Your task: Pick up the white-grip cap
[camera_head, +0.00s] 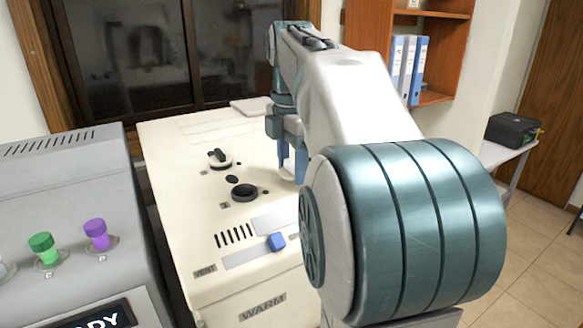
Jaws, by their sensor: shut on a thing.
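My gripper (292,165) points down over the right side of the cream machine top (170,140), partly hidden behind my arm. A round black-ringed opening (244,192) on the machine top lies left of and nearer than the gripper.
A blue knob (277,241) is near the machine's front edge. A grey device with a green knob (42,247) and a purple knob (97,233) stands at left. At right are shelves with blue binders (405,68) and a black case (512,129) on a side table.

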